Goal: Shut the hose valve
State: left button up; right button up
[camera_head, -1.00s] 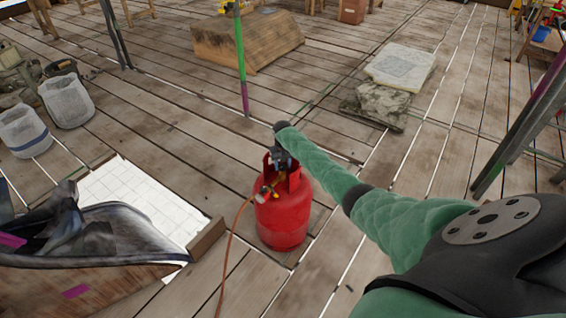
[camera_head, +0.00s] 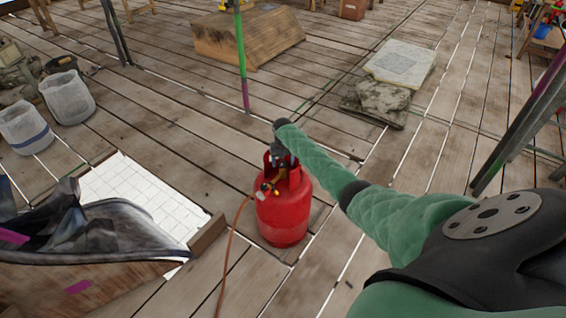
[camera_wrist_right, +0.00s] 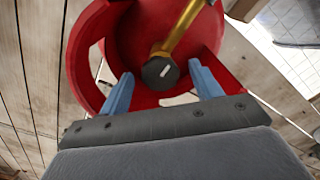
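A red gas cylinder (camera_head: 283,217) stands upright on the planks in the head view. An orange hose (camera_head: 230,245) runs from small brass and dark fittings (camera_head: 267,188) at its upper left side. My right gripper (camera_head: 281,158) is at the cylinder's open top collar. In the right wrist view, its two blue fingers are apart, one on each side of a dark round knob (camera_wrist_right: 160,73) on a brass stem (camera_wrist_right: 181,29). I see gaps between the knob and the fingers. The red collar (camera_wrist_right: 82,62) surrounds this area. My left gripper does not show.
A white tiled panel (camera_head: 135,197) with a wooden edge lies left of the cylinder. A dark draped sheet (camera_head: 110,225) is at lower left. A green and purple pole (camera_head: 240,60) stands behind the cylinder. Stone slabs (camera_head: 382,103) lie behind right. Planks around the cylinder are mostly clear.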

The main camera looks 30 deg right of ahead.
aim_at(283, 164)
jog(key=shift+r, duration=0.45)
notch_tip(283, 164, up, 6)
jog(key=shift+f+b, duration=0.1)
jog(key=shift+b, duration=0.3)
jog(key=shift+r, duration=0.45)
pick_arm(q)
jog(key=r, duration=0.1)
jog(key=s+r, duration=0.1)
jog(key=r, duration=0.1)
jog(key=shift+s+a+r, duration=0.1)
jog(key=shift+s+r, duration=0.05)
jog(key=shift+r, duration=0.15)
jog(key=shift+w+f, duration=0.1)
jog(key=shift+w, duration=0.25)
